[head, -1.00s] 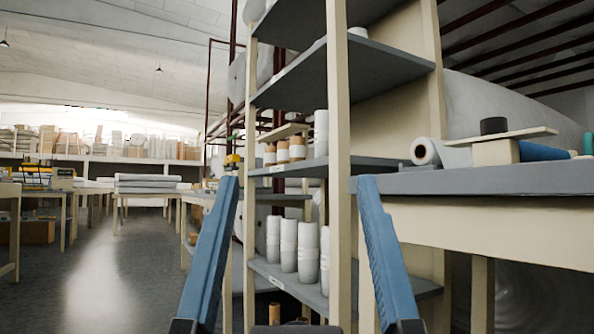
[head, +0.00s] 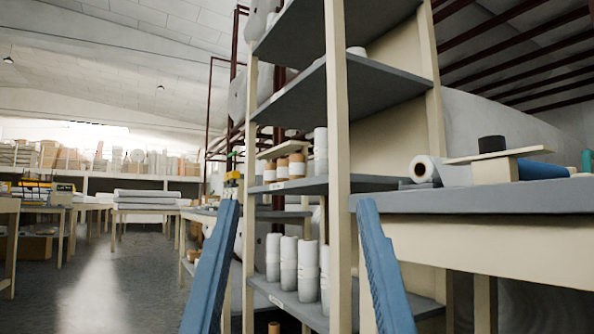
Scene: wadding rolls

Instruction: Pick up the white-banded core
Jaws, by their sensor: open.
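Several short brown cores (head: 283,168) stand upright on the middle shelf of the rack, and at least some show a white band. I cannot tell which one is the white-banded core of the task. Taller white rolls (head: 321,150) stand just right of them. Another brown core top (head: 274,328) shows at the bottom edge, mostly cut off. My gripper (head: 297,203) is open and empty, its two blue fingers wide apart in the foreground. The brown cores appear between and above the fingertips, beyond them and not touched.
The rack's front post (head: 338,170) stands between the fingers, right of the cores. White rolls (head: 290,262) stand on the lower shelf (head: 262,288). At right is a workbench (head: 480,200) with a white roll (head: 423,169) and a board. Open floor (head: 95,290) lies at left.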

